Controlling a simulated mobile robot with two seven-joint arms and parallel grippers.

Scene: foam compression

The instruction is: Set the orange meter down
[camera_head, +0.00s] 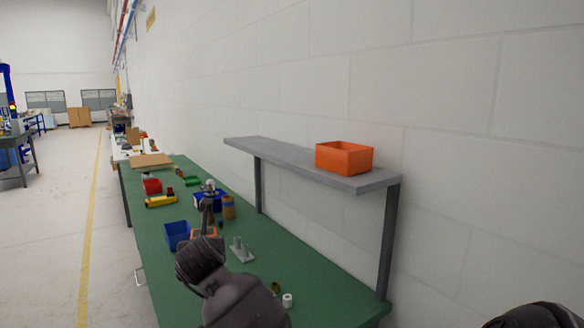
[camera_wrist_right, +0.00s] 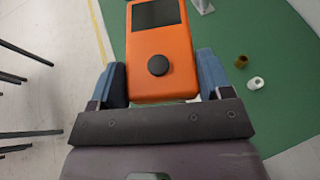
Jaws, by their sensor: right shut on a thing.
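The orange meter (camera_wrist_right: 160,55) has a dark screen and a round black knob. In the right wrist view it sits between the two blue-grey fingers of my right gripper (camera_wrist_right: 165,80), which is shut on its sides. In the head view only a sliver of the meter (camera_head: 207,231) shows behind my dark arm, near the blue bin. The gap between the meter and the green table (camera_head: 325,290) cannot be told. My left gripper is not in view.
A blue bin (camera_head: 177,235) and a grey metal stand (camera_head: 241,250) are close to the meter. A white roll (camera_head: 287,300) and a brown roll (camera_head: 275,287) lie nearer. An orange bin (camera_head: 344,158) sits on the raised grey shelf (camera_head: 290,158). Bare green tabletop lies right of the stand.

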